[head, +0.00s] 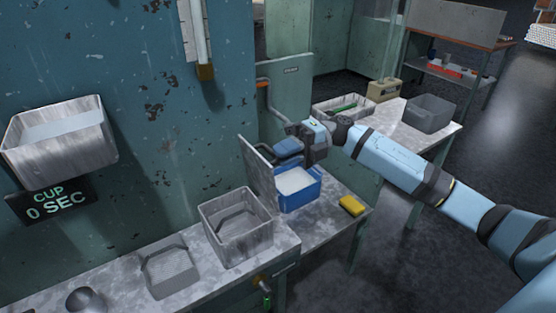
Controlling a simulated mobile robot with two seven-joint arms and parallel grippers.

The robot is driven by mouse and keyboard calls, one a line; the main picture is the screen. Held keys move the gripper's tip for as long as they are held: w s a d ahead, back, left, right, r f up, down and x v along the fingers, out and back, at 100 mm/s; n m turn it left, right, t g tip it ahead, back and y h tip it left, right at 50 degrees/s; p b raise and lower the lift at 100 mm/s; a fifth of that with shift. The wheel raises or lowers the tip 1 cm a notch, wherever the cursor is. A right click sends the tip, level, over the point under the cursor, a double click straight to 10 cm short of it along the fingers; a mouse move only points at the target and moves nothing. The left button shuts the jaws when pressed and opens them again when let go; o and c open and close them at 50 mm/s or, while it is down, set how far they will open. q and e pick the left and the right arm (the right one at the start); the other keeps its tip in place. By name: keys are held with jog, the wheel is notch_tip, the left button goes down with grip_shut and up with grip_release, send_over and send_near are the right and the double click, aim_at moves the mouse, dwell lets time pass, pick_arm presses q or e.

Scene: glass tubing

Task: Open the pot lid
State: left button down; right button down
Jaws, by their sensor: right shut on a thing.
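The pot looks to be the blue box (300,196) on the metal bench, with its top open and a pale white surface inside. Above its back edge is a darker blue piece (287,147) that looks like the lid, raised off the opening. My right gripper (300,152) reaches in from the right and is shut on this piece. The fingertips are small and partly hidden, so the exact grip is unclear. My left gripper is out of view.
A grey upright panel (257,168) stands just left of the blue box. A yellow sponge (352,206) lies to the right. A side table (397,131) holds a grey bin (430,112).

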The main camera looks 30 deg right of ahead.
jog(key=shift+d+f, duration=0.1)
jog(key=shift+f, duration=0.25)
jog(key=c, duration=1.2)
grip_release()
jog(key=shift+o, duration=0.2)
jog(key=shift+r, duration=0.1)
jog(key=d+b, duration=0.2)
jog(key=d, duration=1.2)
jog(key=shift+w+r, duration=0.15)
jog(key=shift+w, duration=0.1)
